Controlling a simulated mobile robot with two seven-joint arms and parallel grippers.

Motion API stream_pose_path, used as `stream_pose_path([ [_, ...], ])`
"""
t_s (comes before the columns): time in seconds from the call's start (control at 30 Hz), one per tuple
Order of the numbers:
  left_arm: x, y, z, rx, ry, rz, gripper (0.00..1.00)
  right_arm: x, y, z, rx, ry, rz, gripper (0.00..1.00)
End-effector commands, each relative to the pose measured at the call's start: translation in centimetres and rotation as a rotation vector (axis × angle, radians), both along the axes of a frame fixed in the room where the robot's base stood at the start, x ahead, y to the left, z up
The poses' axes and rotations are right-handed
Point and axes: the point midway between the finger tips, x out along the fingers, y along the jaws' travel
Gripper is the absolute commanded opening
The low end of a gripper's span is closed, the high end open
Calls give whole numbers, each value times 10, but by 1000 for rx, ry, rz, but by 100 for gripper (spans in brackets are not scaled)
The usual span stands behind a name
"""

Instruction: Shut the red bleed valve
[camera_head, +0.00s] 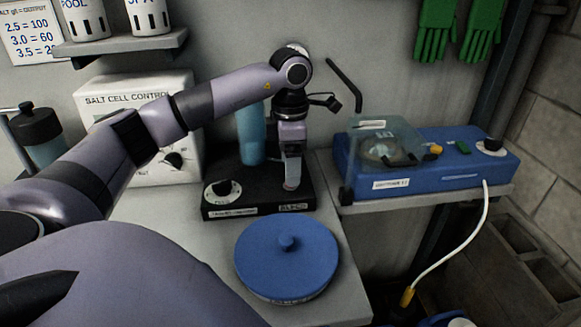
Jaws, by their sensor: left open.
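My left arm reaches in from the left, and its left gripper (291,186) points down over the right part of a black box (258,211). The gripper is open; its fingers are seen nearly edge-on, so the gap between them is hard to make out. A small label on the box front below the gripper seems to read "BLEED". No red valve can be made out; the gripper covers that part of the box. I cannot tell whether the fingers touch anything. My right gripper is not in view.
A dial (222,190) and light-blue cylinder (251,135) are on the black box. A blue lidded pot (286,255) stands in front. A white salt cell control box (150,105) is behind left. A blue device (455,165) with a clear cover sits on the right shelf.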

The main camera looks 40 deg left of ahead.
Motion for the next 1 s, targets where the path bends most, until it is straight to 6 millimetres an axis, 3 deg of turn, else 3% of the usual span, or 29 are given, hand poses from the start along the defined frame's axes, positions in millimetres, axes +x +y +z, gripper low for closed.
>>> stream_pose_path([
  [0.2, 1, 0, 37, -2, -6, 0, 77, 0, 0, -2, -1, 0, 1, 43],
  [0.33, 1, 0, 50, -1, -4, -1, 77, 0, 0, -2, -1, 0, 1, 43],
  [1.0, 0, 0, 55, 0, -2, -1, 77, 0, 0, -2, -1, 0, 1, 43],
])
